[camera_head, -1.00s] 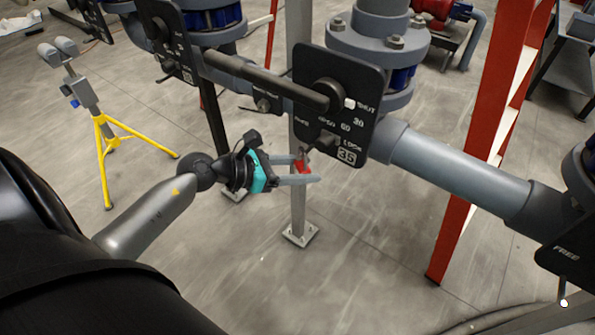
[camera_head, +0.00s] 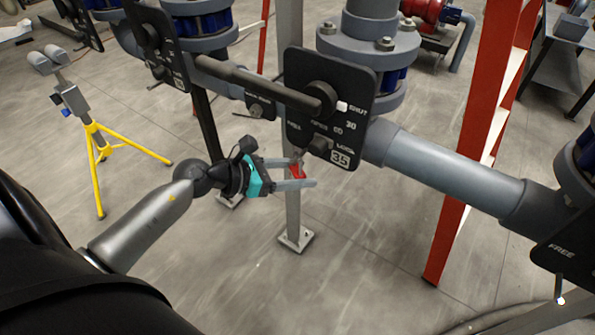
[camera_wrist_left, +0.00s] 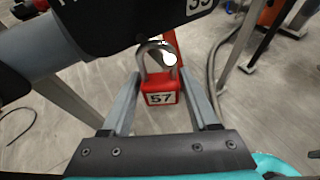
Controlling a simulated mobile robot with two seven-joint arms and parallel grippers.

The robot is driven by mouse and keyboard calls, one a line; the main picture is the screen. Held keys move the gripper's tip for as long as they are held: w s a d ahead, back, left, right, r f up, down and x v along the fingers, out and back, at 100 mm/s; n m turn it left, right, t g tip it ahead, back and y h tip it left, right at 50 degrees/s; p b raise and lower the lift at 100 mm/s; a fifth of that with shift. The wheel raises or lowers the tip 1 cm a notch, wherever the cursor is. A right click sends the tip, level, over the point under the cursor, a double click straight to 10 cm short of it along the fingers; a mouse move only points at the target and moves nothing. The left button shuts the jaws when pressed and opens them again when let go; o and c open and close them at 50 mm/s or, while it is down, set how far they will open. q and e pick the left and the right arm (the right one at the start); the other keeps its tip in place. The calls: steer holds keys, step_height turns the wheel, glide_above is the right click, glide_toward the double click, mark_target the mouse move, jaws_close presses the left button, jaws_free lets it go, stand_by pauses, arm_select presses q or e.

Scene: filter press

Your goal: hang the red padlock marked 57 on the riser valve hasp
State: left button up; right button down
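The red padlock marked 57 (camera_wrist_left: 160,92) is upright between my left gripper's fingers, its grey shackle pointing up. My left gripper (camera_head: 302,174) appears shut on the padlock's sides; the padlock shows as a small red patch in the head view (camera_head: 298,171). The shackle's top is at the lower edge of the black valve plate marked 35 (camera_head: 325,105), near the small hasp there (camera_head: 300,156). A bright spot shows beside the shackle in the wrist view. I cannot tell whether the shackle passes through the hasp. My right gripper is out of view.
A grey pipe (camera_head: 450,170) runs right from the valve to a black plate marked FREE (camera_head: 562,252). A red steel post (camera_head: 462,180) stands behind it. A grey support post (camera_head: 293,215) is just behind the gripper.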

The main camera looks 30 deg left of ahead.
arm_select(q)
steer(key=o, duration=0.4)
steer(key=v, duration=1.5)
steer(key=shift+s+a, duration=0.1)
